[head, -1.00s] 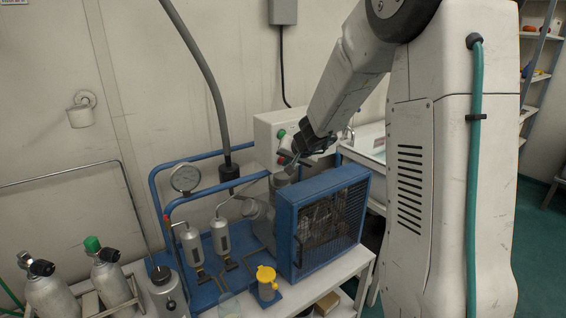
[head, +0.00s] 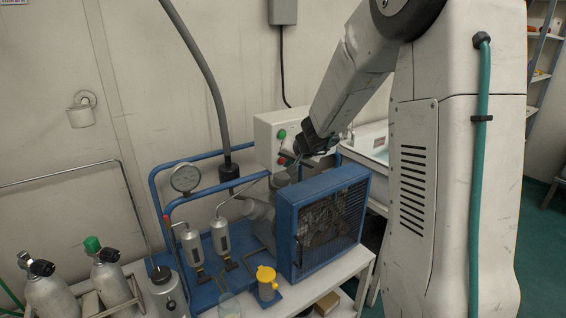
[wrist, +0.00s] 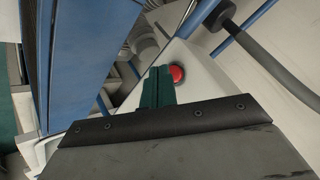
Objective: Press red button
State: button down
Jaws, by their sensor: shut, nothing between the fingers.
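The red button (wrist: 177,74) sits on the pale face of the control box in the wrist view. It also shows as a small red spot (head: 281,160) below the green button (head: 282,134) in the head view. My gripper (wrist: 158,72) is shut and empty, its teal fingers together. In the wrist view the fingertips appear right beside the red button and overlap its left edge. I cannot tell whether they touch it. In the head view my gripper (head: 296,168) is small and dark against the control box (head: 264,140).
A blue-framed fan guard (head: 325,225) stands just in front of and below my gripper. Blue rails, a gauge (head: 185,178) and a grey hose (head: 205,75) lie to the left. Grey cylinders (head: 115,275) stand at the lower left.

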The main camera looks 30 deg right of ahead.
jog(key=shift+s, duration=0.3)
jog(key=shift+s+d, duration=0.1)
jog(key=shift+s, duration=2.3)
jog(key=s+a+r+n+g+y, duration=0.3)
jog(key=s+a+g+y, duration=0.2)
jog(key=s+a, duration=1)
jog(key=s+a+r+n+g+h, duration=0.1)
jog(key=s+a+r+n+h, duration=0.1)
jog(key=s, duration=0.7)
jog(key=s+a+r+n+g+h, duration=0.1)
jog(key=s+a+r+n+h, duration=0.1)
jog(key=s, duration=0.7)
jog(key=shift+r+n, duration=0.55)
jog(key=shift+n, duration=0.05)
